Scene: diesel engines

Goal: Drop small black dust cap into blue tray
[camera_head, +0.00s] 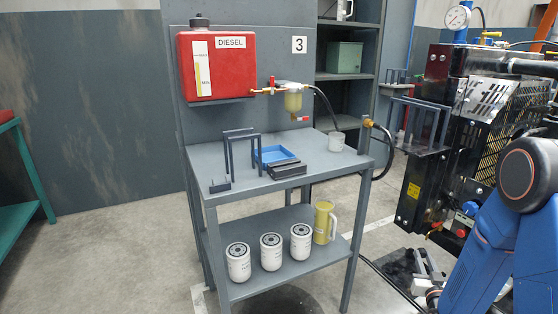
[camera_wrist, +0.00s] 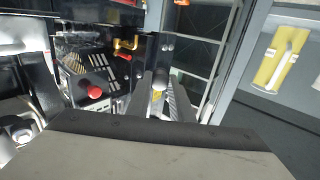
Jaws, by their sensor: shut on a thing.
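The blue tray (camera_head: 276,156) lies on the top of the grey bench (camera_head: 228,192), behind a black block and beside a dark upright frame. My gripper (camera_head: 426,262) is low at the right, by the lower part of the black engine unit (camera_head: 425,150) and well away from the tray. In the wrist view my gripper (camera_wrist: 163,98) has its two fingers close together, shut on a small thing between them. The tray looks empty.
A white cup (camera_head: 336,142) stands at the bench's right end. Several white filters and a yellow jug (camera_head: 324,222) stand on the lower shelf. A red diesel tank (camera_head: 215,64) hangs behind. A black hose droops beside the bench's right edge. The floor in front is open.

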